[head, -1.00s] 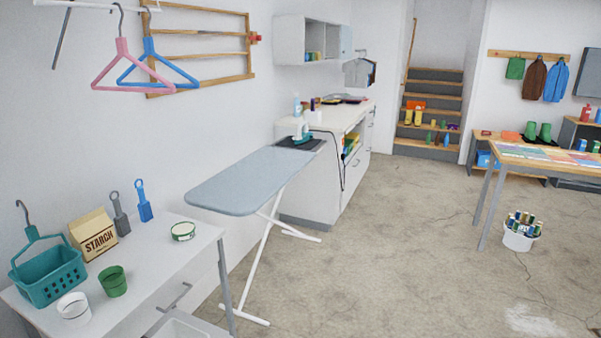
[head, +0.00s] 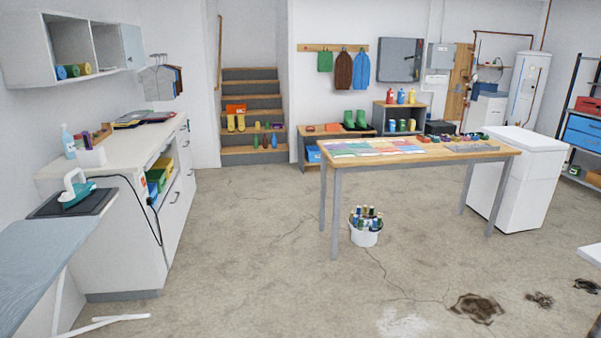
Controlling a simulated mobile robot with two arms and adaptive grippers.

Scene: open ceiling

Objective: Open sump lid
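I cannot make out a sump lid in the head view. A dark brown, rough-edged patch (head: 478,308) lies on the concrete floor at the lower right. Smaller dark patches lie to its right, one nearer (head: 540,299) and one by the right edge (head: 587,285). I cannot tell whether they are stains, debris or openings. Neither of my grippers is in view.
A wooden-topped table (head: 425,155) stands mid-right, with a bucket of bottles (head: 365,232) before it and a white chest (head: 522,180) beyond. The ironing board (head: 40,262) and cabinet (head: 120,220) line the left. The middle floor is open.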

